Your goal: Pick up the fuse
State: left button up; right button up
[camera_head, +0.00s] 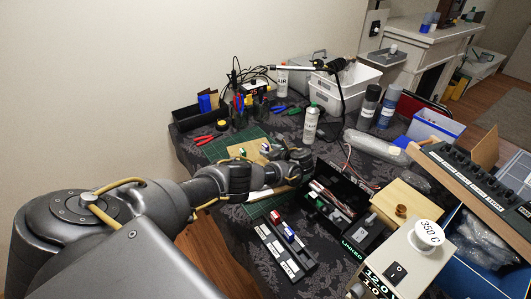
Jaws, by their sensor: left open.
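My left arm comes in from the left. Its gripper (298,156) is open over the right part of the green cutting mat (220,150), at the edge of the open black case (352,192). I see nothing held in it, though its own links hide part of the space beneath. I cannot tell for sure which part is the fuse. A small red piece (275,215) and a small blue piece (289,234) sit in a black labelled holder (285,252) in front of the gripper. Small coloured pieces (242,152) stand on a tan board beside the gripper. My right gripper is out of view.
A box marked 350 C (415,255) and a switch panel (465,178) crowd the right. White bins (345,88) stand at the back.

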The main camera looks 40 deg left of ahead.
aim_at(263, 148)
pick_arm(q)
jog(key=shift+a+f, duration=0.1)
jog(key=shift+a, duration=0.05)
jog(key=b+x, duration=0.2)
jog(key=x, duration=0.2)
jog(key=shift+w+a+f+b, duration=0.15)
jog(key=shift+a+f+b, duration=0.1)
jog(key=shift+a+b, duration=0.05)
jog(key=shift+w+a+f, duration=0.1)
jog(key=shift+a, duration=0.3)
jog(key=shift+c, duration=0.8)
grip_shut()
jog(key=shift+r, duration=0.2)
